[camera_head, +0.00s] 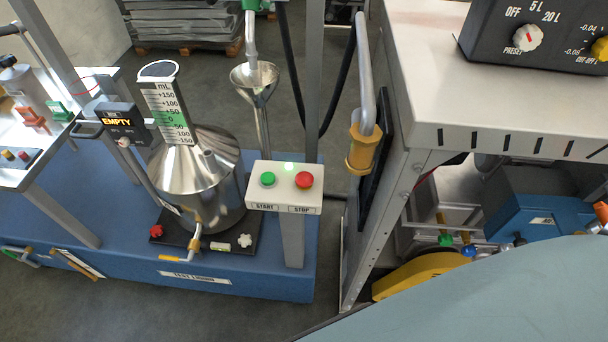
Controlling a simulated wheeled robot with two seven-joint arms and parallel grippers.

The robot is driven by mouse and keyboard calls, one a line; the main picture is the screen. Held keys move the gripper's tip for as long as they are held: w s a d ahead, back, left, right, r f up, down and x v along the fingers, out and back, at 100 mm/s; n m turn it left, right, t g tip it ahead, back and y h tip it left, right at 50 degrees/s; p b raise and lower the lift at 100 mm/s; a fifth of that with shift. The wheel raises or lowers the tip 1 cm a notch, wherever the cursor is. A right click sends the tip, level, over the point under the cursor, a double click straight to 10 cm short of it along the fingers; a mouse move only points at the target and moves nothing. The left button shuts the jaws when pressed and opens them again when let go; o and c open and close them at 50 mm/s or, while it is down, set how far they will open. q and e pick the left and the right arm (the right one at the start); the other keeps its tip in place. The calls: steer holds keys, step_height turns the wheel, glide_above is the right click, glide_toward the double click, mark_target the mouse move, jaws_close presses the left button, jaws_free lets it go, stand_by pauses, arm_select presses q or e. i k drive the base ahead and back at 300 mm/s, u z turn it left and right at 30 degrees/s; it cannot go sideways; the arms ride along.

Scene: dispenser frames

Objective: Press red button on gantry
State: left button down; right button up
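The red button (304,180), labelled STOP, is on the right of a white control box (284,196) fixed to a grey upright post. A green button (268,179), labelled START, is left of it on the same box. A small green light glows on the top edge between them. Neither gripper shows in the head view, and nothing covers the red button.
A metal measuring can (202,170) stands left of the box on a blue base (252,275). A funnel (254,82) hangs behind it. A metal cabinet (420,110) with a nozzle (364,145) on its side stands close on the right.

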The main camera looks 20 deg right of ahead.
mark_target(303, 180)
steer(key=u, duration=1.5)
steer(key=i, duration=1.15)
steer(key=z, duration=2.65)
